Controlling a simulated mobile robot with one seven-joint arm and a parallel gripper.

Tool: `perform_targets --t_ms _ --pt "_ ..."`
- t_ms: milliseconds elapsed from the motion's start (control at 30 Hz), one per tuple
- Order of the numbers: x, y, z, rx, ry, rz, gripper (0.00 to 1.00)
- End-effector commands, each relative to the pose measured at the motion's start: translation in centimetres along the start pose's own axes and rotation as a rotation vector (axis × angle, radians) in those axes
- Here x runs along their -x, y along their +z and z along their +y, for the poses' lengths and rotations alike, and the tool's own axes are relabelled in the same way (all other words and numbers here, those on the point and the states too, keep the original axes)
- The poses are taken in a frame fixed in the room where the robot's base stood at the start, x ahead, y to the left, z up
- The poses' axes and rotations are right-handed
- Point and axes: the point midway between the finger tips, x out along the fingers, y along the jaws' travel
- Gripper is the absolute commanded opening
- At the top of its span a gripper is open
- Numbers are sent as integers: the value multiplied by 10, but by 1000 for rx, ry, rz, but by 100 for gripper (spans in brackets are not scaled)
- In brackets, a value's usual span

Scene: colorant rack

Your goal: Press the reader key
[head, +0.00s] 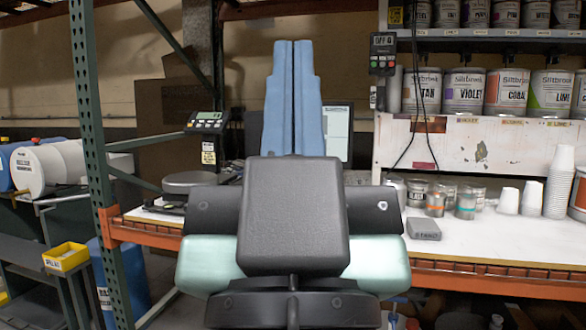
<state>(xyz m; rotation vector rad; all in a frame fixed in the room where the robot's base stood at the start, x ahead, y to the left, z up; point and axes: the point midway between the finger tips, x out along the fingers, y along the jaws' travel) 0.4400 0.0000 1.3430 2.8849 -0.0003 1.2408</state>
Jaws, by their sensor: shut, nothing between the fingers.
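My gripper (293,45) shows as two long blue fingers pressed side by side, pointing up and away from me, with nothing between them. A small black box (383,53) with a display and green and red buttons is fixed at the left end of the shelf, to the right of the fingertips and apart from them. I cannot tell for certain which device is the reader, and no key is labelled clearly enough to read. My arm hides the middle of the bench.
A round scale plate (190,182) sits on the bench at left. A small grey box (423,229), small cans (465,205) and stacked white cups (557,182) stand on the white bench top (490,240). Paint cans (464,92) fill the shelves. A green post (97,150) rises at left.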

Motion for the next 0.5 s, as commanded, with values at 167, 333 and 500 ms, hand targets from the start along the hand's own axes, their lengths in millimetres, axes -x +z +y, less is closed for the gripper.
perform_targets --t_ms 167,333,500 --pt "-60 -57 0 0 -1 0 0" --pt "-102 -96 0 -1 -1 0 0" --pt "-131 -124 0 -1 -2 0 0"
